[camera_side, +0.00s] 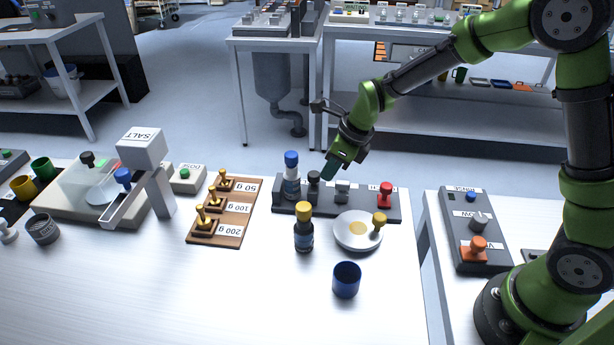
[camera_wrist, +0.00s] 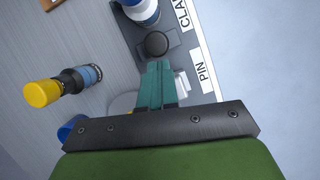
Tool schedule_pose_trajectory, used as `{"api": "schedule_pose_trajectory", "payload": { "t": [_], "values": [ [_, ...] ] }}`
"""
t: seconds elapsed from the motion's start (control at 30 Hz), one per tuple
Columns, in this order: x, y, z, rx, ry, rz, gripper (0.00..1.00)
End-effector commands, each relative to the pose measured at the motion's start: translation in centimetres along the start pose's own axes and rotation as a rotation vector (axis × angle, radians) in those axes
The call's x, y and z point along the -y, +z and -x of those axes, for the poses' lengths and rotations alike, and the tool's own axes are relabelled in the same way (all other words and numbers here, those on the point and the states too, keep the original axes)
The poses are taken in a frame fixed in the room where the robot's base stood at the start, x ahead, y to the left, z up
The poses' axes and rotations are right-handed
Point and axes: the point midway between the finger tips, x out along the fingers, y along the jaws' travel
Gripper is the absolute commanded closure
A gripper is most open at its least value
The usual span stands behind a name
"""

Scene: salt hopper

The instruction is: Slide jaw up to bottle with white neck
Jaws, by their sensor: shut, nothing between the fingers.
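A bottle with a blue cap and a white upper part (camera_side: 291,175) stands at the left end of the dark grey fixture (camera_side: 362,209). It also shows, cut off, at the top of the wrist view (camera_wrist: 140,12). A round black knob (camera_side: 314,184), perhaps the jaw's handle, stands on the fixture just right of the bottle; the wrist view shows it too (camera_wrist: 156,43). My gripper (camera_side: 335,168) is shut and empty. It is above the fixture, near the black knob. In the wrist view its teal fingertips (camera_wrist: 158,65) lie just below the knob; I cannot tell whether they touch.
A grey knob (camera_side: 342,189) and a red knob (camera_side: 385,194) stand farther right on the fixture. In front are a yellow-capped bottle (camera_side: 304,233), a white dish (camera_side: 350,241) and a blue cup (camera_side: 346,281). A wooden weight board (camera_side: 234,217) is left. The table's front is clear.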

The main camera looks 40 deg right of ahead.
Motion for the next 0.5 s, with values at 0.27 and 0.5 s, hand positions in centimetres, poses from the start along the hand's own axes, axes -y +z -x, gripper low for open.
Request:
{"api": "schedule_pose_trajectory", "payload": {
  "t": [0.27, 0.5],
  "values": [
    [-0.4, 1.3, -0.6, 0.000, 0.002, 0.003, 1.00],
    [-0.7, 2.6, -1.1, -0.001, 0.000, 0.000, 1.00]
  ]
}}
